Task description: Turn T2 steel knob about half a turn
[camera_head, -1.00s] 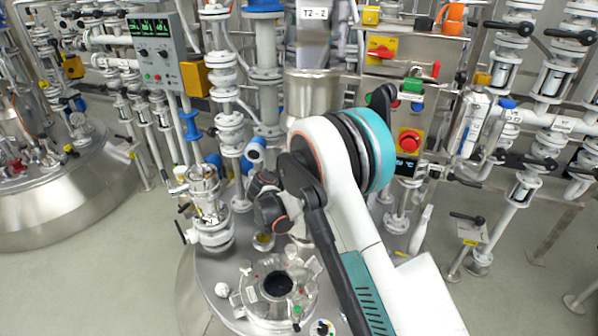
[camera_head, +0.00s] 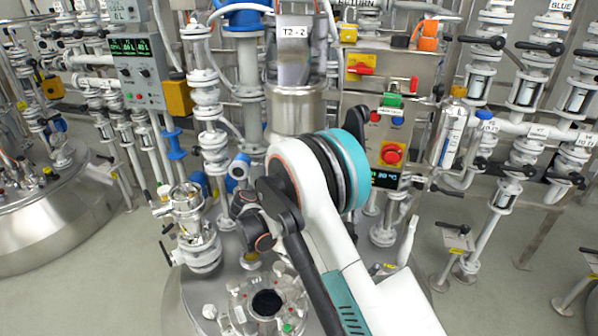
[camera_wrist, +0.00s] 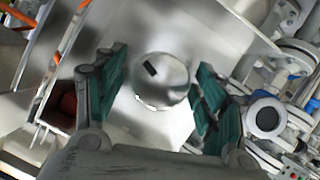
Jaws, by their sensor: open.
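A round, shiny steel knob (camera_wrist: 162,80) with a short black mark on its face shows in the wrist view, in front of a bright steel surface (camera_wrist: 150,30). My gripper (camera_wrist: 158,88) is open, with one teal-padded finger on each side of the knob. Small gaps show between the knob and both fingers in the picture; I cannot tell the depth between them. In the head view, I cannot make out the knob or the gripper's fingertips; my white arm with its teal band fills the middle. A steel column there carries a "T2 - 2" label (camera_head: 294,31).
A steel control panel with a red button (camera_head: 392,154) stands behind my arm. A steel vessel top with a dark round port (camera_head: 267,303) lies below. Pipes and valves crowd both sides. In the wrist view, white-and-black fittings (camera_wrist: 265,118) lie right of the gripper.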

